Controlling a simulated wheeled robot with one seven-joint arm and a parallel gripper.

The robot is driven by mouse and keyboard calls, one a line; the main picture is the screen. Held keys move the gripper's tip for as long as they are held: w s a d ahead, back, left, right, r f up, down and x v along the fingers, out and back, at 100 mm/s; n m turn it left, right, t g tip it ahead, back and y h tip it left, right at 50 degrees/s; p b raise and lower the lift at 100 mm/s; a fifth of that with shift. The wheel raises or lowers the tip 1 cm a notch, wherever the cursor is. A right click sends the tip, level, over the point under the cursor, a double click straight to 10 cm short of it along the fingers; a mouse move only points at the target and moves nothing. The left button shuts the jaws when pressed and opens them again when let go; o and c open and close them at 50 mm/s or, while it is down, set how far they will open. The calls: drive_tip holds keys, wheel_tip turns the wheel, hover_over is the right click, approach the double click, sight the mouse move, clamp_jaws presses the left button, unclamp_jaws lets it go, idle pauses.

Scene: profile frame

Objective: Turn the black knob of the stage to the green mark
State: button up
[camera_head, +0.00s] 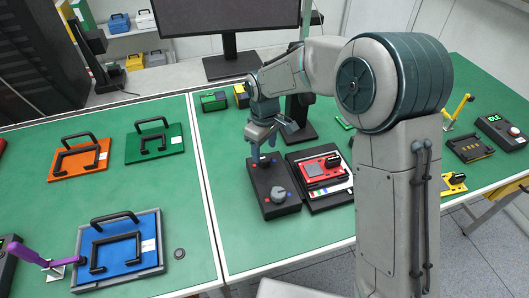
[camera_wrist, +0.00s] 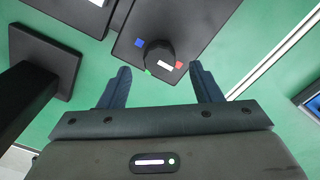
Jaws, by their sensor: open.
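The stage is a black box (camera_head: 266,206) on the green table, with a grey knob (camera_head: 278,193) at its near end. The black knob (camera_wrist: 160,54) sits at its far end, mostly hidden by my gripper in the head view. In the wrist view a white pointer line on it lies toward the red mark (camera_wrist: 179,65). The green mark (camera_wrist: 148,72) is at its lower left and the blue mark (camera_wrist: 139,43) at its upper left. My gripper (camera_wrist: 160,70) is open and empty, its fingers on either side of the view of the knob. I see no contact.
A black tray with a red device (camera_head: 322,168) lies close right of the stage. A black monitor stand (camera_wrist: 42,70) rises close by. Blue (camera_head: 122,254), orange (camera_head: 80,160) and green (camera_head: 155,145) handled panels lie on the left table, past a white seam.

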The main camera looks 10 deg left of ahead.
sight(265, 157)
drive_tip(key=shift+f, duration=1.8)
drive_tip(key=c, duration=1)
